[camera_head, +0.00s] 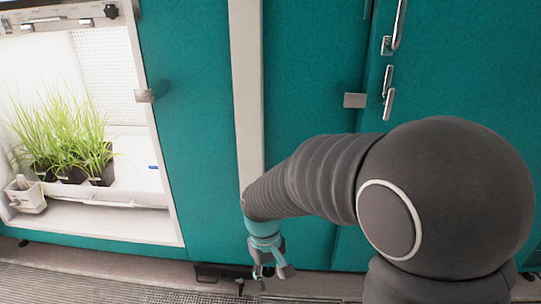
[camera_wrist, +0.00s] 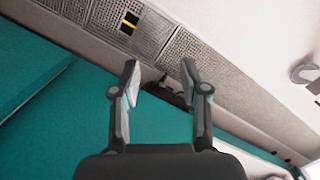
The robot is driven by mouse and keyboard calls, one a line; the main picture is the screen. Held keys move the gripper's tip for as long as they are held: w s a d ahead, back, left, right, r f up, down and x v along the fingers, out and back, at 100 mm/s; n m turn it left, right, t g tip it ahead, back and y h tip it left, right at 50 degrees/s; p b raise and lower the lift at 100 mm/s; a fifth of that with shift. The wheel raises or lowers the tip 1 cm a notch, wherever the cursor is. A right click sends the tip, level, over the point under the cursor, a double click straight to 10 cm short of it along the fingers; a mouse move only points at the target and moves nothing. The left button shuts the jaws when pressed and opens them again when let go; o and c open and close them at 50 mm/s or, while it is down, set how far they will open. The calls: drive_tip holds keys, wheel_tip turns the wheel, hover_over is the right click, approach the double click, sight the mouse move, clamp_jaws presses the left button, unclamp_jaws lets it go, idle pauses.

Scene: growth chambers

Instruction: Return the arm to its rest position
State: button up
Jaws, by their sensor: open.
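My gripper (camera_head: 270,271) hangs low in the head view, in front of the teal cabinet front and close above the floor in the picture. In the wrist view my gripper (camera_wrist: 160,80) has its two fingers spread apart with nothing between them. My dark grey arm reaches from the right side of the head view down to the left toward the gripper. The arm hides part of the teal doors behind it.
A lit growth chamber (camera_head: 120,225) stands open at left with grassy plants (camera_head: 62,135) in dark pots and a small grey container (camera_head: 27,196). Teal doors (camera_head: 310,80) with metal handles (camera_head: 388,92) fill the middle and right. Floor grating (camera_wrist: 190,45) carries a yellow-marked patch (camera_wrist: 130,23).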

drive_tip(key=s+d+r+m+t+p, duration=0.1)
drive_tip(key=s+d+r+m+t, duration=0.1)
drive_tip(key=s+d+r, duration=0.2)
drive_tip(key=s+d+r+m+t+p, duration=0.2)
drive_tip(key=s+d+r, duration=0.2)
drive_tip(key=r, duration=0.5)
drive_tip(key=s+d+r+m+t+y+p, duration=0.1)
drive_tip(key=s+d+r+m+t, duration=0.1)
drive_tip(key=s+d+r, duration=0.2)
drive_tip(key=d+r, duration=0.3)
drive_tip(key=shift+s+d+r, duration=0.3)
drive_tip(key=shift+s+r, duration=0.05)
drive_tip(key=shift+s, duration=0.05)
